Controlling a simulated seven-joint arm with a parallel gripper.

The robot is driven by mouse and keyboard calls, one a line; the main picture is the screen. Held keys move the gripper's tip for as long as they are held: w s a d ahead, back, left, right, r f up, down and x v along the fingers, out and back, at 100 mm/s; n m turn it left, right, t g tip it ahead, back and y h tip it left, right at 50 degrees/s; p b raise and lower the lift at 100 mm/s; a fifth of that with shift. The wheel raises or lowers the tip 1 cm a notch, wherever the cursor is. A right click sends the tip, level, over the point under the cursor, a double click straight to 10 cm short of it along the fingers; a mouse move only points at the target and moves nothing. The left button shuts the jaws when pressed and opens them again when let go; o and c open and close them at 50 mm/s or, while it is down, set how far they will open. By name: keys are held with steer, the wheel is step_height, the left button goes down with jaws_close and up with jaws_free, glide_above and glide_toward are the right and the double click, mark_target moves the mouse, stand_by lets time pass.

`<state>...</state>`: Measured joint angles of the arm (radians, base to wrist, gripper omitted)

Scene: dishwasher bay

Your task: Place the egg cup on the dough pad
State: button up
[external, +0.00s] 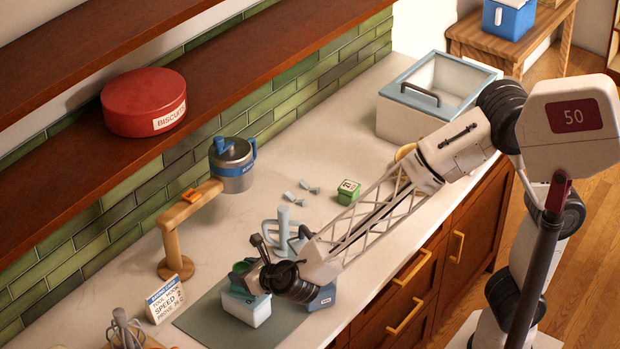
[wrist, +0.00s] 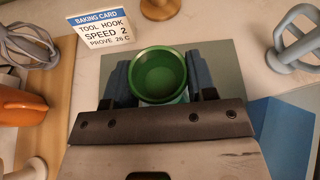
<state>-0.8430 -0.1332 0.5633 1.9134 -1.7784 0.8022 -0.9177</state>
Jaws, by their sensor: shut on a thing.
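The egg cup is a green round cup (wrist: 160,74) between the two dark blue fingers of my gripper (wrist: 161,82) in the wrist view. It is seen from above, with its opening facing up and looking empty. In the external view the green cup (external: 241,268) shows beside my gripper (external: 258,277), partly covered by it. The dough pad is a flat grey-green mat (external: 203,320) on the counter; it also shows behind the cup in the wrist view (wrist: 224,58). The cup is over the pad; I cannot tell whether they touch.
A baking card (external: 168,299), a whisk (external: 126,330) and a pale blue mixing tool (external: 284,230) stand nearby. A wooden stand (external: 172,235) is behind.

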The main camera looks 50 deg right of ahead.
steer(key=o, duration=0.9)
steer(key=shift+o, duration=0.2)
steer(key=shift+r, duration=0.15)
steer(key=shift+s+r, duration=0.2)
steer(key=shift+s, duration=0.3)
steer(key=shift+v, duration=0.95)
step_height(320, 180, up, 7)
